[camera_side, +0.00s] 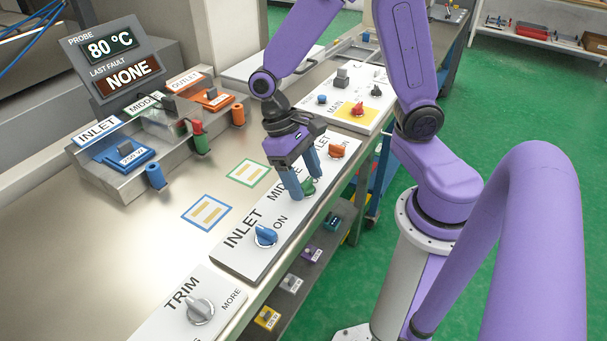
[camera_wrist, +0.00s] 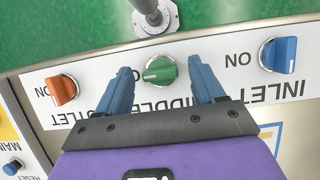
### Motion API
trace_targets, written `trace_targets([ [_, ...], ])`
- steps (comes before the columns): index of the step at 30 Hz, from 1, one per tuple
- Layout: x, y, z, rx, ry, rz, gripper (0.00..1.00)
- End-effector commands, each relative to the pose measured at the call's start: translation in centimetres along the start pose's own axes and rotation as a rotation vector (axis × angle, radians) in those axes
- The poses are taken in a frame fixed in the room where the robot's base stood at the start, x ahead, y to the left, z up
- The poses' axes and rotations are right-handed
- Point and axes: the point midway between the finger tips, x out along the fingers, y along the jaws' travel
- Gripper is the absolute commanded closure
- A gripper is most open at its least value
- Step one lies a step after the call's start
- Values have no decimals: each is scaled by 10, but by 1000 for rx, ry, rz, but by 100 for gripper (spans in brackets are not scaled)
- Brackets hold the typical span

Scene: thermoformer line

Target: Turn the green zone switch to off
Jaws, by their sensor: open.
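The green zone switch (camera_side: 308,187) is a round knob on the white panel, in the middle position between a blue and an orange knob. In the wrist view the green switch (camera_wrist: 159,70) shows between my fingertips, with its ridge slanting slightly. My gripper (camera_side: 301,184) has blue fingers and points down at the green switch; it also shows in the wrist view (camera_wrist: 164,78). The fingers are open, one on each side of the knob, with gaps visible in the wrist view. The fingers partly hide the knob and its label in the side view.
The blue inlet knob (camera_side: 266,235) and the orange outlet knob (camera_side: 337,150) flank the green one on the white panel (camera_side: 235,262). A grey trim knob (camera_side: 200,309) is nearer the camera. A display (camera_side: 113,62) reads 80 °C and NONE. The steel bench (camera_side: 150,240) has free room.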

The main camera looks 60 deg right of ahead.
Motion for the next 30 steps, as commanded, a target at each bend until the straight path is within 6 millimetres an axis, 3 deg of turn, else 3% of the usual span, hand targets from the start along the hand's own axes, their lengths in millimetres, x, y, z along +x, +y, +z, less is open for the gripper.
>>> trace_targets([
  [5,0,0,0,0,0,0,32],
  [10,0,0,0,0,0,0,84],
  [11,0,0,0,0,0,-1,88],
  [22,-1,-1,0,-47,0,18,88],
  [30,-1,-2,0,-211,0,87,88],
])
